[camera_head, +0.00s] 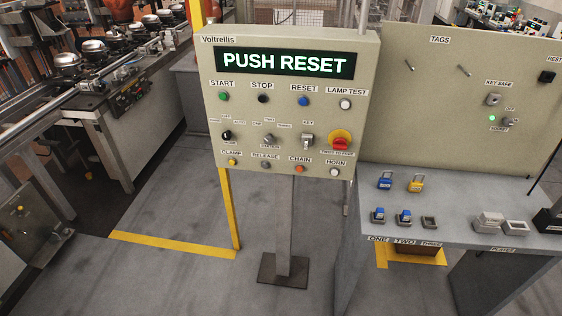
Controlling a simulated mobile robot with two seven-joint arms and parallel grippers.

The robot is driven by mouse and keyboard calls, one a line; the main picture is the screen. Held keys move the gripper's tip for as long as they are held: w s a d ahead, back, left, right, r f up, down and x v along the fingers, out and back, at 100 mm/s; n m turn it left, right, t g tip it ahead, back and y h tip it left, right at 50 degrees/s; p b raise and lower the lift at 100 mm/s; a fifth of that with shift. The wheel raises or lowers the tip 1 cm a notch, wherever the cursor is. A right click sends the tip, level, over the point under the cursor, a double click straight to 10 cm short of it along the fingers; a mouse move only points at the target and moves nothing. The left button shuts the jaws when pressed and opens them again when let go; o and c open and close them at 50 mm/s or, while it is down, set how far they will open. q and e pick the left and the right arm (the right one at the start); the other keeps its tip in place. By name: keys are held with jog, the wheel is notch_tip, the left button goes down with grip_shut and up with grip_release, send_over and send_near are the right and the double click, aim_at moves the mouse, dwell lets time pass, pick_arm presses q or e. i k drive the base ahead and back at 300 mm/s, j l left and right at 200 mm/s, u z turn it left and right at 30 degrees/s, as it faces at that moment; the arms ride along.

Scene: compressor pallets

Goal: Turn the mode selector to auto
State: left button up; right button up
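The control panel (292,185) is a beige box on a post, with the name Voltrellis at its top left. The mode selector (226,136) is a small black knob at the left of the panel's middle row, with small position labels above it. One label on its right appears to read AUTO. The knob's pointer is too small to tell which position it is set to. The display (285,63) reads PUSH RESET in white on dark green. Neither of my grippers shows in this view.
Beside the selector are another selector (268,138), a key switch (307,140) and a red emergency stop (340,142). Push buttons line the rows above and below. A grey table (450,207) with padlocks stands right, a yellow post (232,215) left. Floor in front is clear.

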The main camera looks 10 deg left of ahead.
aim_at(226, 136)
jog(key=i+j, duration=0.1)
jog(key=j, duration=0.45)
jog(key=i+j, duration=0.1)
jog(key=j, duration=0.4)
jog(key=i+j, duration=0.1)
jog(key=j, duration=0.45)
jog(key=i+j+z, duration=0.1)
jog(key=j, duration=0.95)
jog(key=i, duration=0.05)
